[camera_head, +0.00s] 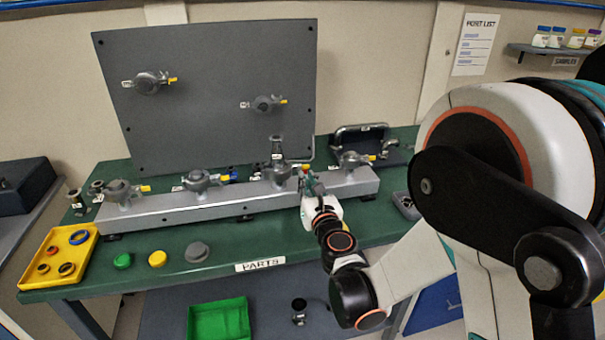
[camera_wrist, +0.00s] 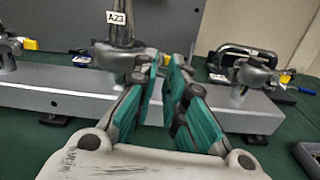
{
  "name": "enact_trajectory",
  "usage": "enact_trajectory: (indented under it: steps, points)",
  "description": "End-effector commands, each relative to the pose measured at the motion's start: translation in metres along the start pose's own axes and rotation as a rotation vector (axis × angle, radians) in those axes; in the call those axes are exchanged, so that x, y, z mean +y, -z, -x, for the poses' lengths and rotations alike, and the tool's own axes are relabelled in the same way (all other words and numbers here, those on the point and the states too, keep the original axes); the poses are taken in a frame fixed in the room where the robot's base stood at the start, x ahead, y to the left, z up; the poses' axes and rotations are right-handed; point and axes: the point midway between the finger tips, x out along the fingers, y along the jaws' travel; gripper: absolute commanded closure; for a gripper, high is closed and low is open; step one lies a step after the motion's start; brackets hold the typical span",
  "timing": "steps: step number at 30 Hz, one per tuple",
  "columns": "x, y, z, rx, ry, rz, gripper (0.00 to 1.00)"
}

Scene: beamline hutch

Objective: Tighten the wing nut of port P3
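Several grey clamped ports sit in a row on the long grey rail (camera_head: 230,203); their small labels are too small to read. The third clamp from the left (camera_head: 277,172), beside my gripper, carries an upright metal piece (camera_head: 277,147). In the wrist view this clamp (camera_wrist: 122,58) is left of my fingers, and the upright piece (camera_wrist: 123,28) bears tag A23. I cannot confirm it is P3.
Another clamp (camera_head: 352,160) stands right of my gripper, with a black handled case (camera_head: 362,135) behind. A grey panel (camera_head: 210,90) rises behind the rail. A yellow tray (camera_head: 88,268) and coloured caps (camera_head: 157,258) lie along the front left. A green bin (camera_head: 218,320) is below.

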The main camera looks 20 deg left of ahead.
Motion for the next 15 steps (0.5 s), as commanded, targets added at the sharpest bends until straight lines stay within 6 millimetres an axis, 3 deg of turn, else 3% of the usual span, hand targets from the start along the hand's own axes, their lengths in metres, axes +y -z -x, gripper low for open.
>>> enact_trajectory:
  steps: [6, 15]
  points:
    - [-0.001, 0.001, -0.038, -0.001, 0.000, 0.000, 0.88]
    - [-0.001, 0.000, -0.060, -0.001, 0.000, 0.001, 0.88]
